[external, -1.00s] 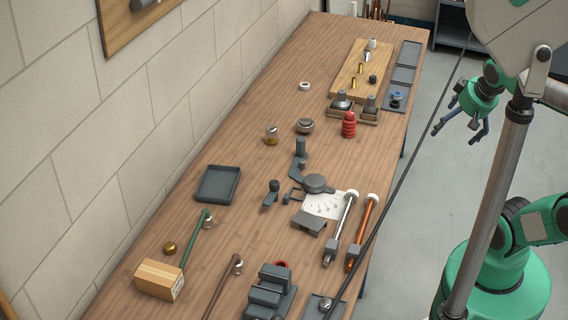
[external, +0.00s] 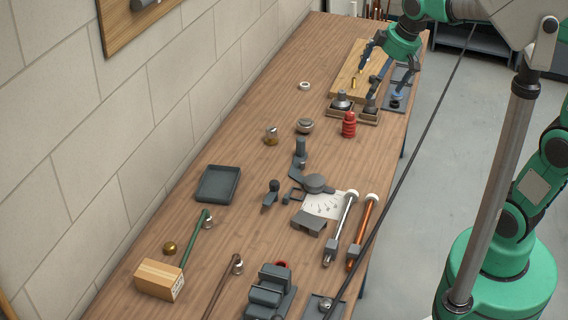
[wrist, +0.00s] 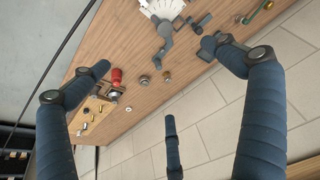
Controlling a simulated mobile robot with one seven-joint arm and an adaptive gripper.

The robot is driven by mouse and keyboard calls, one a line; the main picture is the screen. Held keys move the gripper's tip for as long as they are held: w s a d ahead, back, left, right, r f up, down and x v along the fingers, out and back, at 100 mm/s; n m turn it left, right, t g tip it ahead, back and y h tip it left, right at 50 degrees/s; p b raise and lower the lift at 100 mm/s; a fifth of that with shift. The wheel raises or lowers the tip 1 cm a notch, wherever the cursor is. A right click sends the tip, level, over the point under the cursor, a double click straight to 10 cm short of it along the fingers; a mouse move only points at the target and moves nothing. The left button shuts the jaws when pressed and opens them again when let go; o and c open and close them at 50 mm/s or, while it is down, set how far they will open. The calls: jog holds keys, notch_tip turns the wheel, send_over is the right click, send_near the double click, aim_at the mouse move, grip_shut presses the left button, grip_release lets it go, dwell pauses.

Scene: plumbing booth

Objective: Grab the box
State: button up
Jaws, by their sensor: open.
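The box (external: 158,280) is a small tan cardboard box with a white label on its end. It sits on the near left part of the wooden bench in the external view. I do not make it out in the wrist view. My gripper (external: 381,72) is open and empty over the far right part of the bench, far from the box. Its dark blue fingers are spread wide in the wrist view (wrist: 155,75).
A green-handled tool (external: 196,238) and a brass ball (external: 169,248) lie beside the box. A wall borders the bench's left side.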

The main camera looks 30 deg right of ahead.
jog(key=w+a+f+n+g+p, duration=0.1)
jog(key=w+a+f+n+p, duration=0.2)
jog(key=a, duration=0.8)
jog(key=w+a+n+g+y+p, duration=0.1)
jog(key=w+a+n+p, duration=0.2)
jog(key=a, duration=0.9)
jog(key=w+a+f+n+g+p, duration=0.15)
jog(key=w+a+n, duration=0.3)
jog(key=a, duration=0.65)
jog(key=n+g+p, duration=0.3)
jog(key=n+p, duration=0.3)
jog(key=n, duration=0.3)
send_over(159, 270)
jog(key=w+d, duration=0.3)
notch_tip(159, 270, down, 22)
jog(key=shift+w+d+m, duration=0.2)
jog(key=shift+m, duration=0.05)
jog(key=x, duration=0.7)
jog(key=shift+s+f, duration=0.2)
jog(key=shift+f, duration=0.1)
jog(key=shift+s+a+f, duration=0.1)
jog(key=shift+a+f, duration=0.1)
jog(key=shift+f, duration=0.15)
jog(key=shift+f, duration=0.1)
